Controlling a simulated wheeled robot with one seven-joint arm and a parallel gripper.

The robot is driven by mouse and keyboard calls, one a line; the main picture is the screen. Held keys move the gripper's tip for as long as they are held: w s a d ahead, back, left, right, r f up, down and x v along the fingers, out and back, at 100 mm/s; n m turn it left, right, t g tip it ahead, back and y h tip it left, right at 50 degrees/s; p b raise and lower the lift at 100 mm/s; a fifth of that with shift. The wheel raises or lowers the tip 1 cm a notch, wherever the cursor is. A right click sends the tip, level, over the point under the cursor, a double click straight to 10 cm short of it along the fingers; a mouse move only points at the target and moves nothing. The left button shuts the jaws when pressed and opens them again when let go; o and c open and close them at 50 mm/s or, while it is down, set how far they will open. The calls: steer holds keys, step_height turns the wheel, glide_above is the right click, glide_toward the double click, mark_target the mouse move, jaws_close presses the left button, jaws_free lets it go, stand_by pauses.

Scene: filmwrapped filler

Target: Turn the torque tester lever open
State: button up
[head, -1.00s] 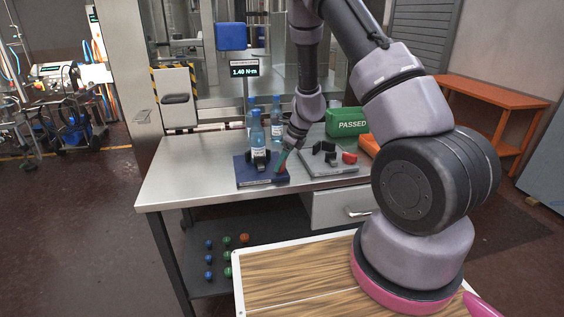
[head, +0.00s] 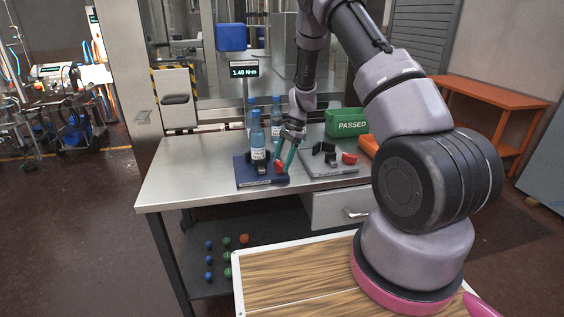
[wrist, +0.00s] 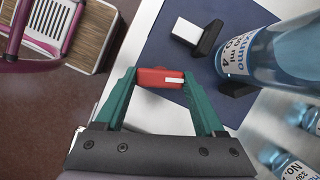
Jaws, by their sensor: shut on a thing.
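The torque tester has a dark blue base (head: 246,180) on the steel bench, with a blue bottle (head: 257,143) upright on it between black clamp blocks; the bottle also shows in the wrist view (wrist: 285,52). Its display (head: 244,70) reads about 1.40 N·m. A red lever handle (head: 278,167) is at the base's right side. In the wrist view the red handle (wrist: 153,78) with a white mark lies between my teal fingers. My gripper (wrist: 160,80) is shut on it. How the handle joins the tester is hidden.
A grey plate (head: 325,170) with black parts and a red handle (head: 349,158) sits right of the tester. More bottles (head: 276,124) stand close behind. A green PASSED box (head: 346,122) is at the back right. The bench's left part (head: 190,172) is clear.

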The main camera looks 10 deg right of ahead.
steer(key=n+g+h, duration=0.1)
steer(key=n, duration=0.3)
steer(key=shift+w+n, duration=0.15)
steer(key=shift+n, duration=0.15)
steer(key=shift+g, duration=0.4)
steer(key=o, duration=1.3)
steer(key=shift+a, duration=0.1)
steer(key=shift+o, duration=0.2)
steer(key=shift+r, duration=0.1)
steer(key=v, duration=1)
steer(key=shift+r, duration=0.3)
